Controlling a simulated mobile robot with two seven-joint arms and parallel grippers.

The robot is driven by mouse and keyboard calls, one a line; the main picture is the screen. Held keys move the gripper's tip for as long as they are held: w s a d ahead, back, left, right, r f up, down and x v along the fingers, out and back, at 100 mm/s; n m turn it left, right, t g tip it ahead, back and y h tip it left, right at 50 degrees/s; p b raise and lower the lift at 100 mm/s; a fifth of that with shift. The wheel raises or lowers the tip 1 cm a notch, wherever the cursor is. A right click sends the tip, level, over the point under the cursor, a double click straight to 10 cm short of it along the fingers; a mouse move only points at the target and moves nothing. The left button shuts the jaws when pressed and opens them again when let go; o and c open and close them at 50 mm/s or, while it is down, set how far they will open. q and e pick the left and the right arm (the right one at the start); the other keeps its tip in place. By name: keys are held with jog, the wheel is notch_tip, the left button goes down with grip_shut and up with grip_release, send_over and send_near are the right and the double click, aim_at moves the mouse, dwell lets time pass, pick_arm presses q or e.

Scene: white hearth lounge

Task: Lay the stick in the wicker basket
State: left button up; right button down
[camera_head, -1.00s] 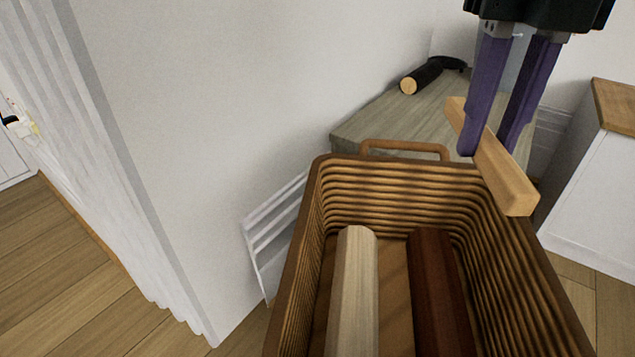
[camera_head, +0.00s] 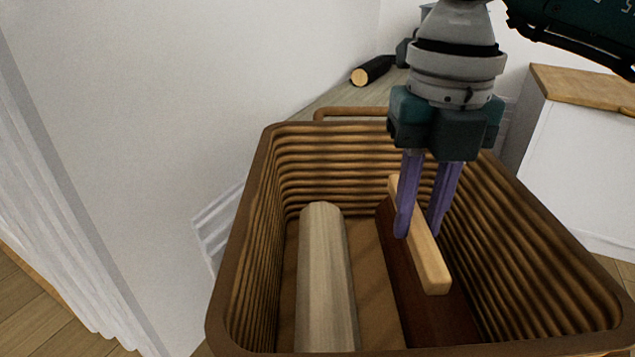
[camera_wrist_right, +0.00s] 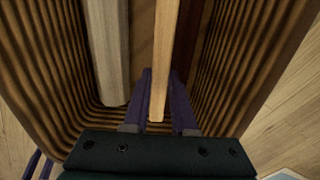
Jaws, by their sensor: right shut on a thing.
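The stick (camera_head: 431,264) is a pale wooden bar. My right gripper (camera_head: 418,232) is shut on it, with its purple fingers on either side, inside the wicker basket (camera_head: 251,227). The stick is above the dark red-brown log; whether it touches the log I cannot tell. In the right wrist view the stick (camera_wrist_right: 163,62) runs between the fingers (camera_wrist_right: 160,95), with the basket's ribbed wall (camera_wrist_right: 40,62) at the left. My left gripper is not seen in the head view.
A pale log (camera_head: 325,275) and a dark red-brown log (camera_head: 405,290) lie in the basket. A dark object with a round wooden end (camera_head: 370,72) lies on the grey surface behind. A white cabinet (camera_head: 575,150) stands at the right.

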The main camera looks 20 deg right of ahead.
aim_at(418, 222)
notch_tip(418, 222, down, 4)
jog(key=shift+r+b, duration=0.1)
jog(key=shift+b, duration=0.95)
jog(key=shift+r, duration=0.1)
jog(key=shift+f, duration=0.3)
jog(key=c, duration=0.7)
grip_release()
notch_tip(418, 222, up, 11)
jog(key=p, duration=0.7)
jog(key=shift+r+p, duration=0.15)
jog(key=shift+p, duration=0.2)
jog(key=shift+r+p, duration=0.35)
jog(key=shift+r, duration=0.35)
